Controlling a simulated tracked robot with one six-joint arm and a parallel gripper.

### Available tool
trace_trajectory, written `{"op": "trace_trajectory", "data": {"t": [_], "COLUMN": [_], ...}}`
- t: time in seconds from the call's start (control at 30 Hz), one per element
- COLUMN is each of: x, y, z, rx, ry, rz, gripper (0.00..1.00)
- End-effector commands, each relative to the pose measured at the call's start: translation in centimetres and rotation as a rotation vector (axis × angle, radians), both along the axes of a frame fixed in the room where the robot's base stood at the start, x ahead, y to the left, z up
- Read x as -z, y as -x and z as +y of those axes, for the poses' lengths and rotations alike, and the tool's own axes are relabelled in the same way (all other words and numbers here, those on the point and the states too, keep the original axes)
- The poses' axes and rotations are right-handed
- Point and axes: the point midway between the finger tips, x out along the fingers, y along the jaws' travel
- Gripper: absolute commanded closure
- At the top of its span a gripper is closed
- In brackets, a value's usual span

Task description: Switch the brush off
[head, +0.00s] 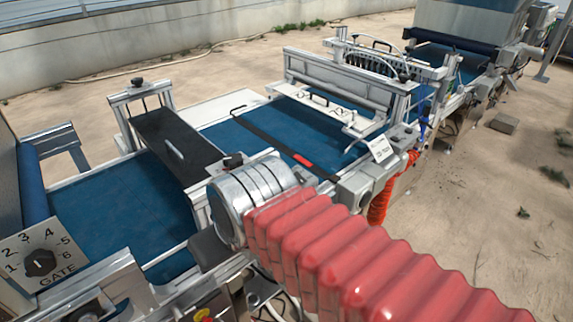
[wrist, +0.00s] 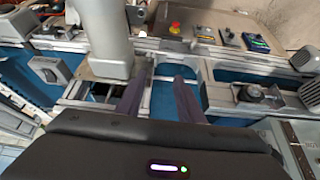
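My gripper (wrist: 161,84) shows in the wrist view as two dark fingers, set apart with nothing between them, over the frame and blue belt of the seeder. In the head view my gripper cannot be made out. Beyond the fingers, in the wrist view, is a control panel with a red emergency button on yellow (wrist: 175,28), a small dark control (wrist: 228,36) and a blue-and-green control (wrist: 256,42). The fingers are apart from these. No brush label is legible, so I cannot tell which control belongs to the brush, nor its setting.
In the head view a GATE dial (head: 40,263) with numbered positions stands at the lower left, beside the blue belt (head: 125,205). A dark plate (head: 175,145) bridges the belt. A red ribbed sleeve crosses the lower right.

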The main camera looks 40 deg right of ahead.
Motion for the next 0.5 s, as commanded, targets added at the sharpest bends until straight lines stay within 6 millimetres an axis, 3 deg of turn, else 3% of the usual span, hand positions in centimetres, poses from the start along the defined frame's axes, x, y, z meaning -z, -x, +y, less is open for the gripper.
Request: {"op": "trace_trajectory", "data": {"t": [0.27, 0.5], "x": [-1.8, -3.5], "y": [-2.6, -4.9], "z": [-4.1, -9.0], "rx": [0.014, 0.011], "ry": [0.017, 0.020], "rz": [0.049, 0.085], "gripper": [0.58, 0.58]}}
